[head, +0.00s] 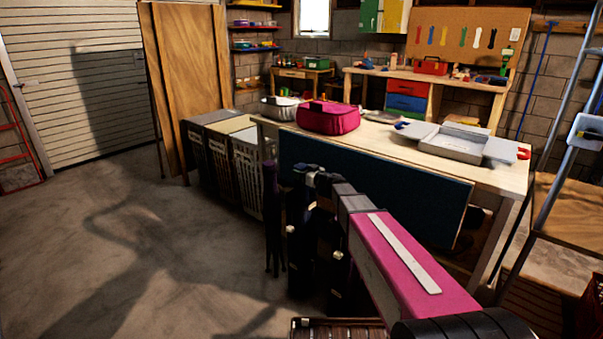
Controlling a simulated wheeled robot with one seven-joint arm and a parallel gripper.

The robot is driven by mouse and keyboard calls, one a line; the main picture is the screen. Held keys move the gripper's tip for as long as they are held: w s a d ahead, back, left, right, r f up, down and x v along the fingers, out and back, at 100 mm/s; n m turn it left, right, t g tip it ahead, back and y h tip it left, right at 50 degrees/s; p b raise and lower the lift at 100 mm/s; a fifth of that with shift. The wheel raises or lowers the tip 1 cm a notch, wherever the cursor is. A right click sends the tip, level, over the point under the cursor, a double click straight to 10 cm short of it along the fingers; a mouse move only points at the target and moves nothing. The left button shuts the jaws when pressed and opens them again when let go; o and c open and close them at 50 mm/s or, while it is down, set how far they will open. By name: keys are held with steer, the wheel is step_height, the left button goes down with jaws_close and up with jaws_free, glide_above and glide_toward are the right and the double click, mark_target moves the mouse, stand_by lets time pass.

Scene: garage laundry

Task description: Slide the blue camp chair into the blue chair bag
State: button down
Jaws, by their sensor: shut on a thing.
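My gripper (317,180) is at the end of my pink arm, in the middle of the head view. It is shut at the top of a dark upright bundle (300,235) in front of the workbench. The bundle looks nearly black, and I cannot tell whether it is the blue camp chair or the blue chair bag. A slim purple bundle (270,215) with thin legs at its foot stands just left of it. Another dark upright form (332,245) shows to the right, partly hidden by my arm. I cannot make out a bag opening.
A long workbench (385,148) with a dark blue front panel (365,192) stands behind. On it are a magenta bag (328,117) and an open grey case (465,143). Hampers (247,175) stand left of it. A ladder (555,180) is at right. The left floor (120,250) is clear.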

steer(key=shift+f, duration=0.35)
steer(key=shift+c, duration=1.3)
jaws_free()
steer(key=shift+o, duration=0.6)
steer(key=v, duration=1)
steer(key=shift+s+d, duration=0.3)
